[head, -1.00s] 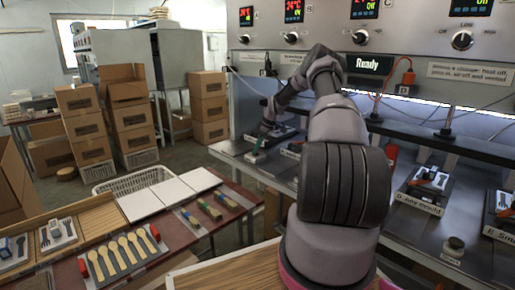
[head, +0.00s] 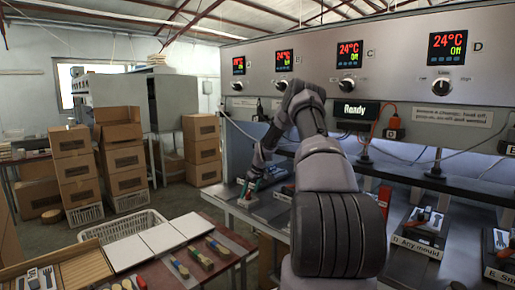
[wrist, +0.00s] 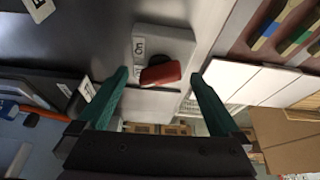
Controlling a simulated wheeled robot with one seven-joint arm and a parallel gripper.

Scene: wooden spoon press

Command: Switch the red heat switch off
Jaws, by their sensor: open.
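The red switch (wrist: 160,74) sits on a grey box (wrist: 172,42) in the wrist view. A label reading "On" is beside it; a second label is mostly covered by the red lever. Whether the lever stands at on or off I cannot tell. My gripper (wrist: 159,76) has green fingers, open, one to each side of the switch in the picture, with nothing held. In the head view my gripper (head: 249,186) is at the left end of the grey bench, and the switch cannot be made out there.
The press panel (head: 310,65) carries dials and red-green displays, with a "Ready" sign below. Moulds such as one on the right (head: 420,228) lie along the bench (head: 375,215). White boards (head: 140,250) and a white basket (head: 125,226) are at left. Cardboard boxes (head: 75,170) stand behind.

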